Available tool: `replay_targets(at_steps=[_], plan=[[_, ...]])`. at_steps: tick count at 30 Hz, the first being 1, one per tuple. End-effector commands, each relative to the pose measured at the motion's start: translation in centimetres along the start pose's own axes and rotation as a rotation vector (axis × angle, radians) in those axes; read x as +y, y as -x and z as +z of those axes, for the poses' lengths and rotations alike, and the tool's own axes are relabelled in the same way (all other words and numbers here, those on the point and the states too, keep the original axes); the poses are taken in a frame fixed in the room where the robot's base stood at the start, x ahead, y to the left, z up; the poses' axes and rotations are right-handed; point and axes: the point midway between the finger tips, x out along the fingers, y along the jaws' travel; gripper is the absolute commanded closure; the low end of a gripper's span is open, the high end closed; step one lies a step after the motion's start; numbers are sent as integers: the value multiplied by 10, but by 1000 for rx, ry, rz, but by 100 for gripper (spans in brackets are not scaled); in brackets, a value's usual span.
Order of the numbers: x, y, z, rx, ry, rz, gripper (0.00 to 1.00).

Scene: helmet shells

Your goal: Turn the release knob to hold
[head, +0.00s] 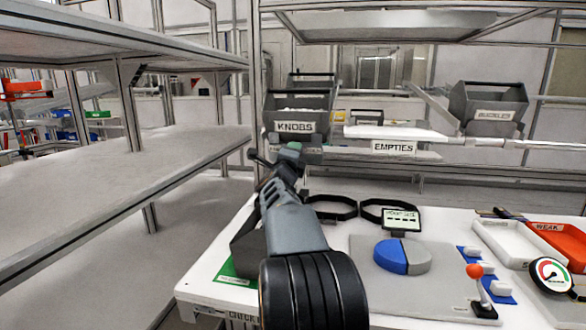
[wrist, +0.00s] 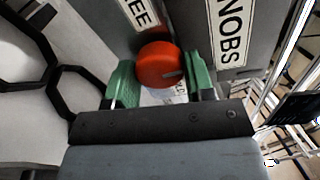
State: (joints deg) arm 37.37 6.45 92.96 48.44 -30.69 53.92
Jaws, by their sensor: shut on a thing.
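The red round release knob (wrist: 157,60) shows in the wrist view, between the two green fingertips of my gripper (wrist: 160,74). The gripper is shut on it. A small dark mark sits on the knob's lower right side. A label (wrist: 137,13) ending in "EE" lies above and left of the knob, its start cut off. A pale label (wrist: 165,95) just below the knob is partly hidden by the gripper. In the head view my gripper (head: 287,152) reaches up in front of the KNOBS bin (head: 297,118), and the knob is hidden there.
The KNOBS label (wrist: 230,32) is close to the right finger. An EMPTIES shelf (head: 394,147) and a BUCKLES bin (head: 490,108) stand to the right. Below, the white table holds black rings (head: 332,208), a blue-grey disc (head: 402,257), a red-balled lever (head: 476,271) and a gauge (head: 551,275).

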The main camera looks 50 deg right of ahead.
Motion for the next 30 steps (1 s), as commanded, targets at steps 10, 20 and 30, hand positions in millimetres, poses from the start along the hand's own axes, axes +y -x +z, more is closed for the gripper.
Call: replay_targets(at_steps=[10,20,30], plan=[[4,1,-1,0,-327,13,75],[3,0,0,0,-587,23,75],[1,0,0,0,-741,29,75]])
